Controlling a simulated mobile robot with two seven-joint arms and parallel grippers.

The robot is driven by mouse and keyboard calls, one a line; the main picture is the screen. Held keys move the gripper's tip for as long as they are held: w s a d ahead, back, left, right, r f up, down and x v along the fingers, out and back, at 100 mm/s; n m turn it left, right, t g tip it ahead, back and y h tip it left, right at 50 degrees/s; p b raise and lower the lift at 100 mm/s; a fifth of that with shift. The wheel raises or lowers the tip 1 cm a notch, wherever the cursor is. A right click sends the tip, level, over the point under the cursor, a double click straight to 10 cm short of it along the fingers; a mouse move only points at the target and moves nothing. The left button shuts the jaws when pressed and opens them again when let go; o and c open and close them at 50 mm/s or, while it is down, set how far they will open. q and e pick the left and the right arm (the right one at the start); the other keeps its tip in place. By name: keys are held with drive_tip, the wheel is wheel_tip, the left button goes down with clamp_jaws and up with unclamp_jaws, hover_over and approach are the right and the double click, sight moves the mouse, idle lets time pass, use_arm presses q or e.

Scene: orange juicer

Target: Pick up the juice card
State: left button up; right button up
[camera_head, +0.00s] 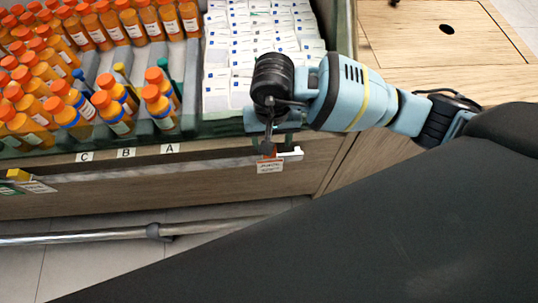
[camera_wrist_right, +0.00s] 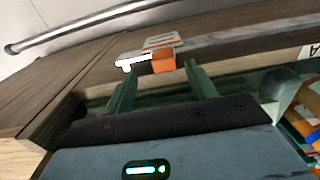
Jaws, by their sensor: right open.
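A small orange-and-white card (camera_head: 269,165) sits at the front face of the counter, below the case edge. In the right wrist view the card shows a pale printed part (camera_wrist_right: 162,42) and an orange part (camera_wrist_right: 163,65). My right gripper (camera_head: 270,148) is at the counter front, just above the card in the head view. In the right wrist view its fingers (camera_wrist_right: 160,74) are open, with the orange part between their tips. I cannot tell whether they touch it. A white piece (camera_wrist_right: 132,61) is beside the card. My left gripper is not in view.
Orange-capped juice bottles (camera_head: 100,28) and white packs with blue marks (camera_head: 262,40) fill the case above. Labels C, B and A (camera_head: 170,148) line its front edge. Another tag (camera_head: 38,187) is at far left. A metal rail (camera_head: 90,236) runs low along the counter.

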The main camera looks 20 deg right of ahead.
drive_tip(key=shift+w+a+f, duration=0.1)
drive_tip(key=shift+f, duration=1.5)
drive_tip(key=shift+w+a+f, duration=0.1)
drive_tip(key=shift+f, duration=1.45)
drive_tip(key=c, duration=1.1)
drive_tip(key=shift+o, duration=0.2)
drive_tip(key=shift+r, duration=0.1)
drive_tip(key=shift+r, duration=0.55)
drive_tip(key=s+a+r, duration=0.2)
drive_tip(key=s, duration=0.5)
drive_tip(key=s+a+r, duration=0.1)
drive_tip(key=s+a, duration=0.1)
drive_tip(key=s, duration=0.6)
drive_tip(key=shift+s+a+r, duration=0.2)
drive_tip(key=shift+s+r, duration=0.05)
drive_tip(key=shift+r, duration=0.15)
